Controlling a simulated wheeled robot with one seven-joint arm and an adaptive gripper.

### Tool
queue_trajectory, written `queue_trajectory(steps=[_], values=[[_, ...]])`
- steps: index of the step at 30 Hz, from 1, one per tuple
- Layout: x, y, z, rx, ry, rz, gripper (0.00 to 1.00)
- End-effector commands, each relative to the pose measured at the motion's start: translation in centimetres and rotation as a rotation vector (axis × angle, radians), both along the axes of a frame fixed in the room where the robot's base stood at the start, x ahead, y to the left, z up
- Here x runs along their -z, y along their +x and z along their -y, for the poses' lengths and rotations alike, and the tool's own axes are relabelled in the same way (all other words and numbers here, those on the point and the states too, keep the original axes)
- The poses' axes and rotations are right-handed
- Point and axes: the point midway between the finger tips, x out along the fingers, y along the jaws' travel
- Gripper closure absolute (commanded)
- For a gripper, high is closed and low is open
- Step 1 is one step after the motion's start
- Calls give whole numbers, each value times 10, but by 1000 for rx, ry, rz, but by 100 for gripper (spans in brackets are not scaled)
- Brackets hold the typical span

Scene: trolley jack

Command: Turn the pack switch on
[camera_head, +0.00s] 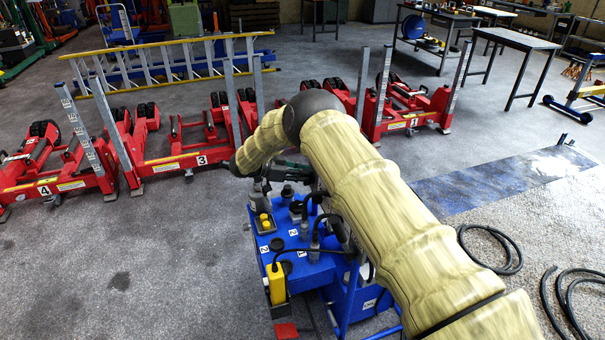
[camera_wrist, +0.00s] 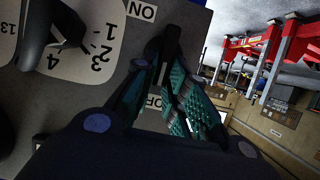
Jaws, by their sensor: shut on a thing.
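The blue pack (camera_head: 322,272) stands on the floor below my arm, with several connectors and a yellow pendant on it. The wrist view shows its grey panel (camera_wrist: 110,120) upside down. The black pack switch (camera_wrist: 171,38) sits between a white ON label (camera_wrist: 141,10) and a partly covered OFF label (camera_wrist: 153,102). My gripper (camera_wrist: 168,68) has its teal-padded fingers closed around the switch lever. The fingers hide much of the switch, so I cannot tell its exact setting. In the head view my arm hides most of the gripper and this panel.
A numbered black dial knob (camera_wrist: 52,28) is close beside the switch. Red trolley jacks (camera_head: 180,160) stand in a row behind the pack, with a yellow ladder (camera_head: 170,62) beyond. Black cables (camera_head: 492,248) lie on the floor at right. Open floor lies left.

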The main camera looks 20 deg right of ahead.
Motion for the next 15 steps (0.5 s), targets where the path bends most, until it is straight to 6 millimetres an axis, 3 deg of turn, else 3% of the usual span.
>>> queue_trajectory(steps=[8,15], values=[[-1,-3,3,1,1,115,100],[1,-9,4,1,6,318,100]])
